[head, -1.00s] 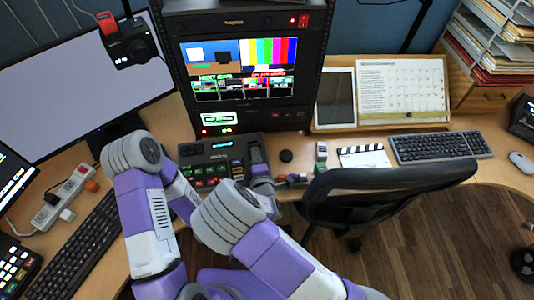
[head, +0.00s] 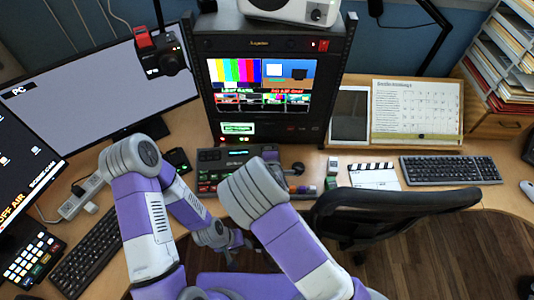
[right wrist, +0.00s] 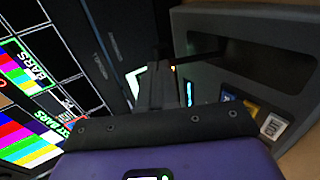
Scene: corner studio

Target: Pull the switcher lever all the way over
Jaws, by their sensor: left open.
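The dark switcher panel (head: 240,157) stands below the large monitor in the head view, partly covered by my right arm. Its lit buttons show on the left. In the right wrist view the grey switcher housing (right wrist: 205,28) is close, with a dark recess and several buttons. I cannot make out the lever; it is hidden or too dark. My right gripper (right wrist: 168,88) points at the switcher; its fingers look close together, but I cannot tell if they are shut or touch the lever. My left gripper (head: 215,237) is open and empty, low in front of the desk edge.
The monitor (head: 262,85) shows colour bars left and a camera picture right. The chair (head: 390,205) blocks the front right. A black keyboard (head: 85,255) lies left.

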